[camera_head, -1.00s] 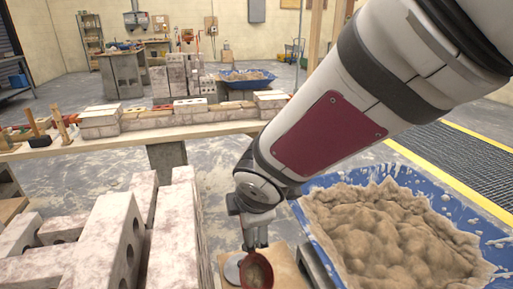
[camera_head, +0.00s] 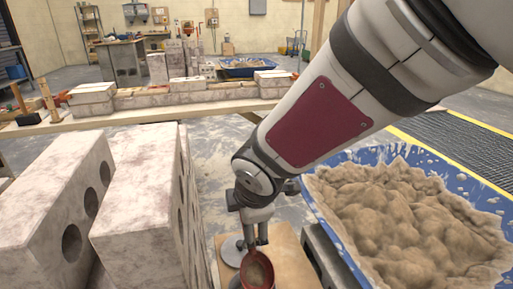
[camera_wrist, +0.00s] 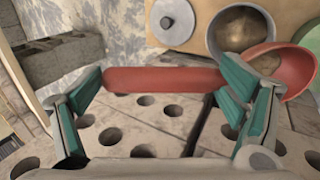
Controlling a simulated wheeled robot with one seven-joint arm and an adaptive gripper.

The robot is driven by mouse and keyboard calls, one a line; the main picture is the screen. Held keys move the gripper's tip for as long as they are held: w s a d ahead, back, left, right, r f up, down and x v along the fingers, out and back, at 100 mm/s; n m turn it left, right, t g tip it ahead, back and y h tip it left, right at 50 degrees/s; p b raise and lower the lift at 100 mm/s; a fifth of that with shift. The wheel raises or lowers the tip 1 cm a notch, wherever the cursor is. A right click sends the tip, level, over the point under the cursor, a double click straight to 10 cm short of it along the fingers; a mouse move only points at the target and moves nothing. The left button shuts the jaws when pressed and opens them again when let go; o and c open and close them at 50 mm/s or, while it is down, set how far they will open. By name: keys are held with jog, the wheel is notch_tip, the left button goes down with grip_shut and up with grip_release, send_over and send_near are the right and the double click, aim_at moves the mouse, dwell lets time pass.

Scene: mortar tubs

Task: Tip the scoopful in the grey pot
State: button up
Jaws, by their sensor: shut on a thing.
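My gripper (camera_wrist: 175,95) is shut on the red handle (camera_wrist: 160,80) of a scoop. In the wrist view the scoop's red bowl (camera_wrist: 293,70) is at the upper right, tilted, with some tan material visible at its inner edge. The bowl overlaps the near edge of a round grey-rimmed pot (camera_wrist: 212,35), which has brownish material inside. I cannot tell whether the bowl touches the pot. In the head view my gripper (camera_head: 256,238) points down, with the red scoop (camera_head: 258,271) below it, hiding most of the pot.
A grey lid-like disc (camera_wrist: 173,22) lies left of the pot on a wooden board (camera_wrist: 200,8). A greenish container (camera_wrist: 312,38) is at the right edge. Pale holed blocks (camera_head: 140,205) stand close left. A blue tub (camera_head: 335,240) of mortar stands right.

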jog(key=shift+r+g+p, duration=0.25)
jog(key=shift+g+p, duration=0.25)
jog(key=shift+p, duration=2.2)
jog(key=g+p, duration=0.1)
jog(key=p, duration=0.2)
jog(key=shift+w+h, duration=0.1)
jog(key=shift+h, duration=0.2)
jog(key=g+p, duration=0.1)
jog(key=p, duration=0.2)
jog(key=shift+w+g, duration=0.1)
jog(key=shift+g, duration=0.2)
jog(key=shift+a+f+g+h+p, duration=0.15)
jog(key=shift+g+h+p, duration=0.35)
jog(key=shift+g+p, duration=0.55)
